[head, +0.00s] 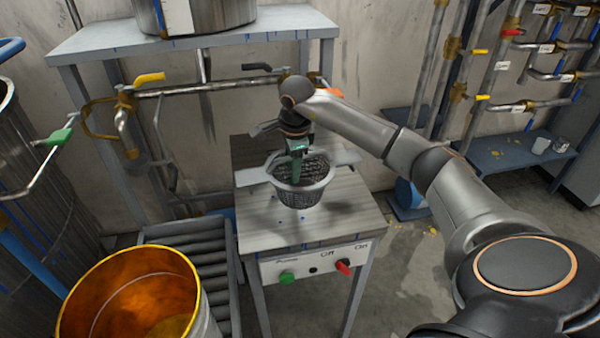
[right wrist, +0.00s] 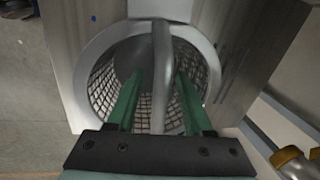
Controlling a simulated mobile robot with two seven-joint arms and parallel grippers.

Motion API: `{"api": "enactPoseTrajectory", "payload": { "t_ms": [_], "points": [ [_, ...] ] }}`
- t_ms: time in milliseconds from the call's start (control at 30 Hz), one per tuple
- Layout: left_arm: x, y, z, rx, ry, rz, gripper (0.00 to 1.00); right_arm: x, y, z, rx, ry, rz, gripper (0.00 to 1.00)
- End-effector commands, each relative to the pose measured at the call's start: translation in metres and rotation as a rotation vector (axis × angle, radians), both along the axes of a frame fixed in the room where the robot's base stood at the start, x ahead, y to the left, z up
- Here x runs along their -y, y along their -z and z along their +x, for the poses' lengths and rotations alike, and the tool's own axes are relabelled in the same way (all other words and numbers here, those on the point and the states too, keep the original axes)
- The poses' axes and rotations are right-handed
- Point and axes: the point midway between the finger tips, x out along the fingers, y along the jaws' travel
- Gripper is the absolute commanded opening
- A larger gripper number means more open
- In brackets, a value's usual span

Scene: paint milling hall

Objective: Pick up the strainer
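The strainer (head: 305,192) is a grey mesh basket with a pale rim, standing upright on the small table with a control panel. In the right wrist view the strainer (right wrist: 103,88) shows from above, with a grey bar-like handle (right wrist: 162,50) running across its opening. My right gripper (head: 297,152) is over the strainer. In the right wrist view its two green fingers (right wrist: 160,78) are open, one on each side of the handle, with gaps between them and it. How deep the fingertips reach is hard to tell. My left gripper is not in view.
The small table (head: 258,222) carries green and red knobs on its front. A bucket with an orange inside (head: 135,290) stands at front left by a roller conveyor (head: 208,258). A shelf with a metal pot (head: 215,14), pipes and valves line the back wall.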

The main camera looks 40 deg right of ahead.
Motion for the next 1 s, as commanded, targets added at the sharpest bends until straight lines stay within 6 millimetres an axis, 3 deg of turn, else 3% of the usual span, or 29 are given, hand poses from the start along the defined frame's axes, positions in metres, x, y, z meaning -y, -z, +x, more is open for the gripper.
{"api": "enactPoseTrajectory", "payload": {
  "t_ms": [67,433,1000],
  "points": [
    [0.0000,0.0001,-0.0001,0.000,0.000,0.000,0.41,-0.0002,-0.0003,0.0000,0.000,0.000,0.000,0.41],
    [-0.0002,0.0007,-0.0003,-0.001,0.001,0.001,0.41,-0.0002,-0.0006,0.0000,0.000,0.000,0.000,0.00],
    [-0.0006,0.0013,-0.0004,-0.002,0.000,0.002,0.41,-0.0001,-0.0006,0.0000,0.000,0.000,0.000,0.00]
  ]
}}
